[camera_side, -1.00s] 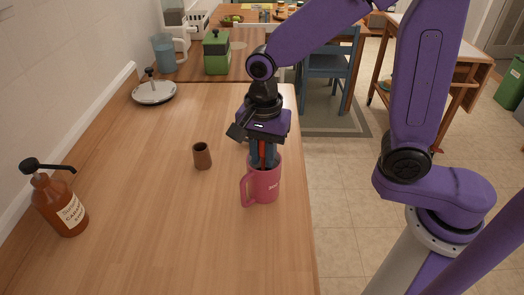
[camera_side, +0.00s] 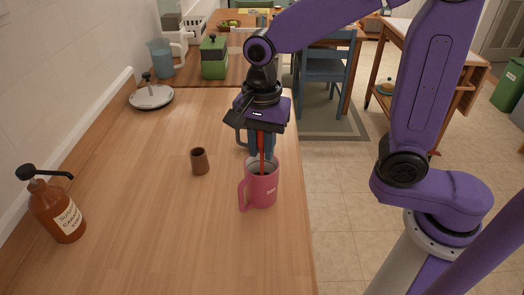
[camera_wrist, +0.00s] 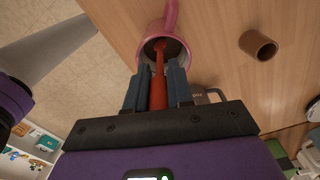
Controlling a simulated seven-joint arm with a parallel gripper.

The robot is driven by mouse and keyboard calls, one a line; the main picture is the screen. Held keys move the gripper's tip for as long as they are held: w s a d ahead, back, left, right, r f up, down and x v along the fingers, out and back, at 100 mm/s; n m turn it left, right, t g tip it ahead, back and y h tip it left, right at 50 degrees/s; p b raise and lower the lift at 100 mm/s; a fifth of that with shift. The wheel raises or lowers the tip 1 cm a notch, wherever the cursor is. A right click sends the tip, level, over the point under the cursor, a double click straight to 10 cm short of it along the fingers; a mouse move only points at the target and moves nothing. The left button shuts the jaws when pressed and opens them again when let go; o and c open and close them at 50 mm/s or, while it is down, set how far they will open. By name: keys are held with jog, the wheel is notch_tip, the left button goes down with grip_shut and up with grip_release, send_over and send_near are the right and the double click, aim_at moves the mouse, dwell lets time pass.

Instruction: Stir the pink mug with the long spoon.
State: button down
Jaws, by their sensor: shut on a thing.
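The pink mug (camera_side: 261,188) stands upright on the wooden counter near its right edge, handle to the left in the side view. It also shows at the top of the wrist view (camera_wrist: 171,22). My gripper (camera_side: 261,150) is just above and behind the mug's rim, fingers pointing down. It is shut on the red long spoon (camera_side: 262,142). In the wrist view the spoon (camera_wrist: 159,78) runs between the two blue fingers, and its far end is inside the mug's opening.
A small brown cup (camera_side: 200,162) stands left of the mug. A grey mug (camera_side: 241,136) is partly hidden behind my gripper. A syrup bottle (camera_side: 58,210) stands at the far left, and a pan lid (camera_side: 151,97) lies at the back left. The front counter is clear.

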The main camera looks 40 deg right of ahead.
jog(key=shift+r, duration=4)
